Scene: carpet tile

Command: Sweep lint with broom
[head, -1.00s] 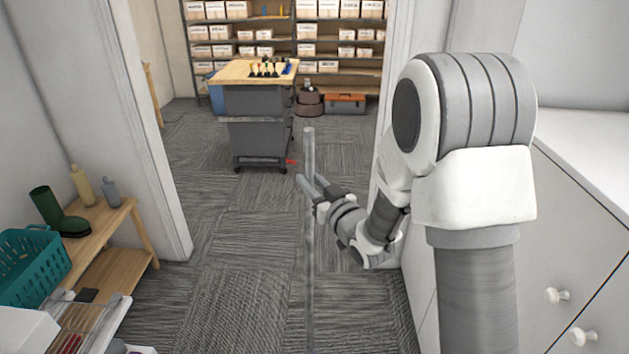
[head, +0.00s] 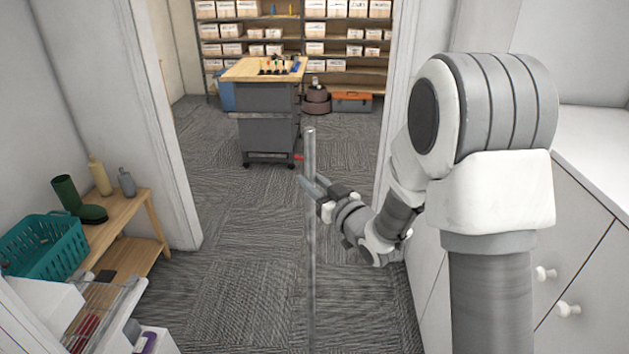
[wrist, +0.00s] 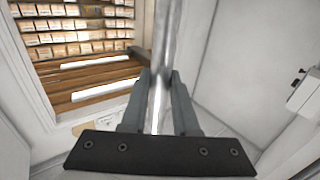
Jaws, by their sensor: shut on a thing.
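The broom shows as a long grey metal handle (head: 311,225) standing nearly upright in the head view, with its lower end running out of the bottom of the picture. My gripper (head: 311,188) is shut around the handle below its top end. In the wrist view the handle (wrist: 164,45) passes between the two fingers of my gripper (wrist: 160,98). The broom head is not visible. No lint can be made out on the grey carpet (head: 235,270).
A doorway opens ahead, its left frame (head: 165,120) near a wooden bench (head: 135,235) with a teal basket (head: 45,248). A grey cart (head: 268,120) stands beyond, before box shelves (head: 340,45). White cabinets (head: 570,250) are at right. Carpet between is clear.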

